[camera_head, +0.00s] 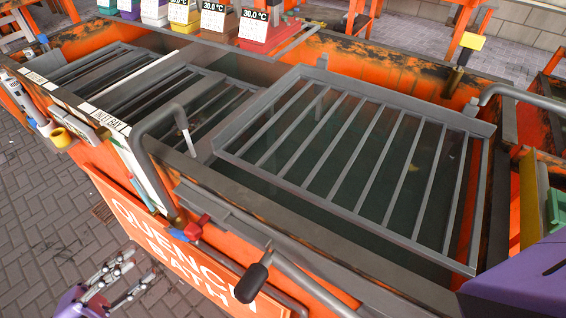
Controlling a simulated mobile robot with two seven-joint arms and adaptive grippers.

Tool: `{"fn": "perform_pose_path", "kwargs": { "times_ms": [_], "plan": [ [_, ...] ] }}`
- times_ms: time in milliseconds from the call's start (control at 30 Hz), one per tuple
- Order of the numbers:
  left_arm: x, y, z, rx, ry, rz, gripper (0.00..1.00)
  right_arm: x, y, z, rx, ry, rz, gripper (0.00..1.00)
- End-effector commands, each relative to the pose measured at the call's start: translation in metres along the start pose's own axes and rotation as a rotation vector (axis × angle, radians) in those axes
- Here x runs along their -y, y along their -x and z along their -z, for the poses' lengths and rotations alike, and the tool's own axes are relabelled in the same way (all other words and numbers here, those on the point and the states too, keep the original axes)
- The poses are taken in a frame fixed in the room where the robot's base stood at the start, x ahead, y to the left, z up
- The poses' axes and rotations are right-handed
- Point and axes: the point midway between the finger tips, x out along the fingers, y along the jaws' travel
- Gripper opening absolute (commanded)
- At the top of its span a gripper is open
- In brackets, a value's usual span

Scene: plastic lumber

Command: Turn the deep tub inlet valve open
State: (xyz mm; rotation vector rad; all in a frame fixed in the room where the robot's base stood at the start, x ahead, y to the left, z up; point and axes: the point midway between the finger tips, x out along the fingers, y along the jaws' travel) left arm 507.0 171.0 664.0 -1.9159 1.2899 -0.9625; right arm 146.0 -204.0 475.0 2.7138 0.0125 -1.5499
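The orange quench bath (330,285) holds a deep tub of dark water under a grey slatted rack (340,165). A black-gripped lever (255,278) sticks out from pipework on the near side. A yellow-topped handle (472,41) stands at the far right corner. No readable label shows which one is the deep tub inlet valve. My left gripper (118,276) is at lower left, beside the bath's front, open and empty, apart from all handles.
A bent grey pipe (150,125) rises over the near rim, and another pipe (525,95) reaches over the right end. Several coloured boxes with 30.0 °C displays (262,27) line the back. The paved floor (40,235) at left is clear.

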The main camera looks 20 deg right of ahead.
Motion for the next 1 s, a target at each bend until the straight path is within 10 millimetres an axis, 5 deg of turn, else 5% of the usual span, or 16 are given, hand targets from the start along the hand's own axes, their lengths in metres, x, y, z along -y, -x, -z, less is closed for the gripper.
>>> {"fn": "perform_pose_path", "kwargs": {
  "times_ms": [167, 367, 467, 667, 833, 1000],
  "plan": [
    [0.000, 0.000, 0.000, 0.000, 0.000, 0.000, 0.36, 0.000, -0.001, 0.001, -0.002, 0.001, 0.001, 0.40],
    [-0.016, 0.014, 0.008, 0.024, 0.028, 0.001, 0.10, -0.001, 0.004, -0.005, 0.010, -0.001, -0.002, 0.40],
    [-0.033, 0.018, 0.032, 0.034, -0.025, -0.046, 0.00, -0.003, 0.011, -0.013, 0.026, -0.003, -0.007, 0.40],
    [-0.064, 0.011, 0.061, 0.080, -0.645, -0.305, 0.00, -0.003, 0.014, -0.013, 0.027, 0.000, -0.007, 0.40],
    [-0.057, 0.004, 0.056, 0.067, -1.175, -0.479, 0.00, -0.003, 0.015, -0.012, 0.026, 0.002, -0.007, 0.40],
    [-0.052, 0.003, 0.044, 0.049, -1.433, -0.560, 0.00, -0.003, 0.015, -0.012, 0.026, 0.003, -0.006, 0.40]
  ]
}}
